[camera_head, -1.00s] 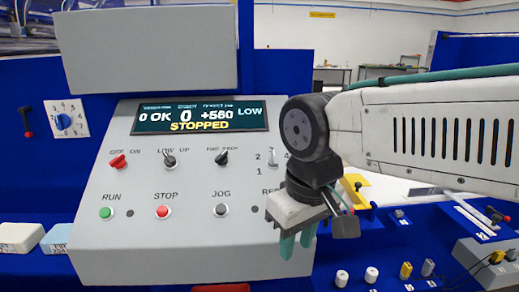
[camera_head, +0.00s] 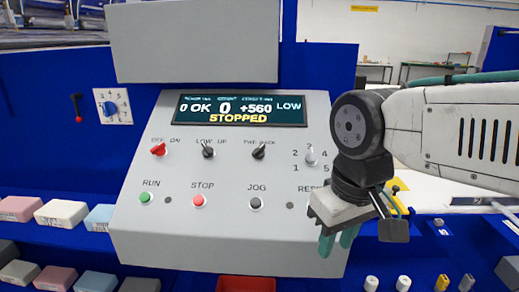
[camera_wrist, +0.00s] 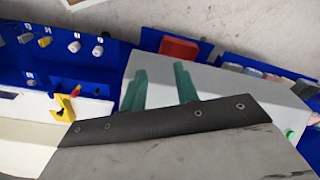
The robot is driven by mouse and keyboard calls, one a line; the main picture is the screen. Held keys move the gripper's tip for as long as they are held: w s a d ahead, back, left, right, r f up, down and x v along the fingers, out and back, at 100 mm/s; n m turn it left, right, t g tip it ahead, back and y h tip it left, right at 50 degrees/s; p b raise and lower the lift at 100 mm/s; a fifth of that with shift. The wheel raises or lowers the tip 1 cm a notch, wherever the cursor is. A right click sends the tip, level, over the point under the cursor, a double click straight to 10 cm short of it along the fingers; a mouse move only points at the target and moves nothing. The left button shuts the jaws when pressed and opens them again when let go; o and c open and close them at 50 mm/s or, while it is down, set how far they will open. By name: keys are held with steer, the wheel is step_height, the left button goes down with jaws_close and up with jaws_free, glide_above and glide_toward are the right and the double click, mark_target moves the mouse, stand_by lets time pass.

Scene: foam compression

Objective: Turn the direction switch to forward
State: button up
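The direction switch (camera_head: 259,152), a small black knob labelled FWD BACK, is on the sloped grey control panel (camera_head: 230,240). Its handle appears tilted to the upper right, toward the BACK side. The display (camera_head: 240,110) above reads STOPPED. My gripper (camera_head: 337,242) hangs at the panel's lower right, below and right of the switch, with its green fingers pointing down and apart from the switch. In the wrist view the two fingers (camera_wrist: 160,78) stand apart with nothing between them, in front of the panel. The switch cannot be made out there.
A red OFF/ON knob (camera_head: 158,150), a LOW/UP knob (camera_head: 208,150) and a numbered selector (camera_head: 311,156) share the row. RUN (camera_head: 145,198), STOP (camera_head: 199,201) and JOG (camera_head: 256,203) buttons lie below. Foam blocks (camera_head: 61,214) sit at left; a red tray (camera_head: 245,284) below.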

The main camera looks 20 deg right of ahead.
steer(key=m+t+y, duration=0.2)
steer(key=m, duration=1.1)
glide_toward(259, 148)
steer(key=f, duration=0.1)
steer(key=x, duration=0.7)
steer(key=shift+w+a+f, duration=0.1)
steer(key=shift+w+f, duration=0.05)
steer(key=c, duration=0.7)
